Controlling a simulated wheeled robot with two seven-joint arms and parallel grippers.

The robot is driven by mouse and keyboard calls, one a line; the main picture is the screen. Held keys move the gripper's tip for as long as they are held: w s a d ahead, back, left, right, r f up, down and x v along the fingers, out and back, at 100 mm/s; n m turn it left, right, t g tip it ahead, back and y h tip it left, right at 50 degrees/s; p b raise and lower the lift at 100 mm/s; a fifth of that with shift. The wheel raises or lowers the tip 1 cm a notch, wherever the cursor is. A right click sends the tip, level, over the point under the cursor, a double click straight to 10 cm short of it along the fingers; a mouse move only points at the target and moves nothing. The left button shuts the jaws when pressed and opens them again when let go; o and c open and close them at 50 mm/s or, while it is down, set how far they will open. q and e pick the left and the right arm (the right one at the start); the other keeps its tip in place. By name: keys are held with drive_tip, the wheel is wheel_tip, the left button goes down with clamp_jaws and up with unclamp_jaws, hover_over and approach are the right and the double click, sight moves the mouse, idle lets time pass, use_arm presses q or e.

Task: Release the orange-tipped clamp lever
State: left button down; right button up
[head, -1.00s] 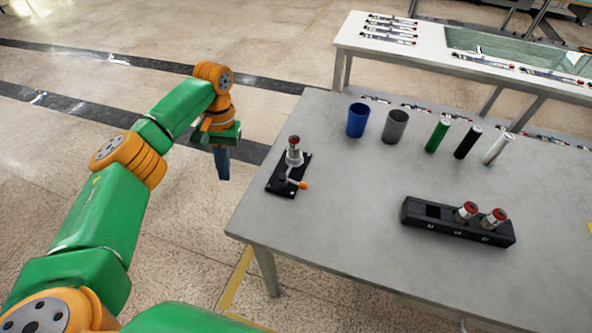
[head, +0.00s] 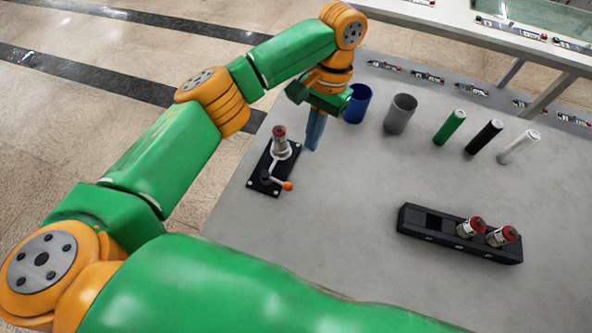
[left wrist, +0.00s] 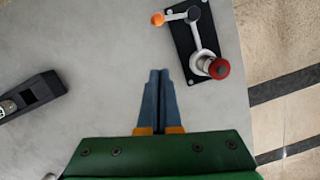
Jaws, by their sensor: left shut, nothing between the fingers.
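The clamp lever with its orange tip (head: 287,186) sits on a black base plate (head: 259,182) at the left of the grey table. A red-capped cylinder (head: 280,141) stands upright in the clamp's ring. In the left wrist view the orange tip (left wrist: 157,19) points left from the pivot, and the red cap (left wrist: 219,68) shows at the other end of the plate. My left gripper (head: 312,146) is shut and empty, pointing down just right of the clamp and apart from it. Its blue fingers (left wrist: 158,75) lie together in the wrist view. My right gripper is out of view.
A black rack (head: 415,237) holds two red-capped cylinders at the right. A blue cup (head: 356,104), a grey cup (head: 400,114) and green (head: 450,127), black (head: 484,137) and white (head: 518,147) tubes stand along the back. The table between clamp and rack is clear.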

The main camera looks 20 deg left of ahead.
sight(302, 178)
use_arm(q)
drive_tip(key=x, duration=0.9)
drive_tip(key=shift+a+p, duration=0.1)
drive_tip(key=shift+p, duration=0.2)
drive_tip(key=shift+s+a+r+p, duration=0.15)
drive_tip(key=shift+s+r+p, duration=0.25)
drive_tip(key=shift+s+p, duration=0.15)
drive_tip(key=shift+s+a+r+p, duration=0.2)
drive_tip(key=shift+s+r+p, duration=0.25)
drive_tip(key=shift+p, duration=0.2)
drive_tip(key=shift+s+a, duration=0.15)
drive_tip(key=shift+s, duration=0.45)
drive_tip(key=shift+p, duration=0.3)
